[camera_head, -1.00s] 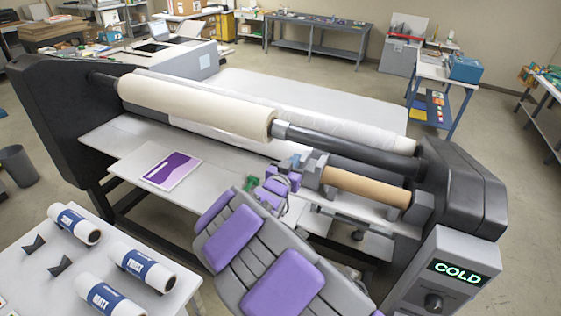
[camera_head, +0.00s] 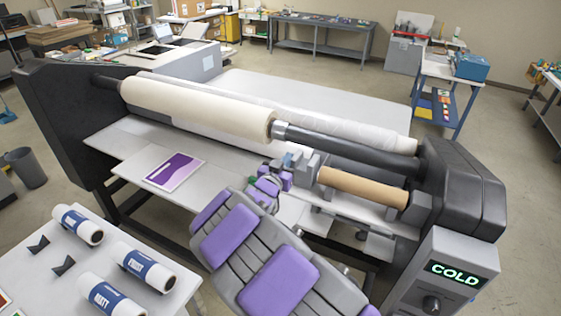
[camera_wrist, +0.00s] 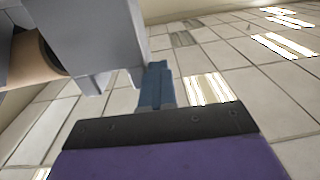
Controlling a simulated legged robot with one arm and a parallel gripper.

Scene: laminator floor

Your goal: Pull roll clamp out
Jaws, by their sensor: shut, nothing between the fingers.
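The grey roll clamp (camera_head: 309,168) is at the left end of a brown cardboard tube (camera_head: 362,187) on the front of the laminator. In the wrist view the clamp (camera_wrist: 95,38) fills the upper left, with the end of the tube (camera_wrist: 32,60) beside it. My gripper (camera_head: 287,164) is just left of the clamp in the head view. In the wrist view my gripper's blue fingers (camera_wrist: 155,84) are shut and empty, close beside the clamp's lower edge. I cannot tell whether they touch it. My purple and grey arm hides part of the laminator's front.
A cream film roll (camera_head: 196,108) lies above and behind the tube. A grey end bracket (camera_head: 418,210) holds the tube's right end, near the control box marked COLD (camera_head: 458,270). A table with white film rolls (camera_head: 135,265) stands at the lower left.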

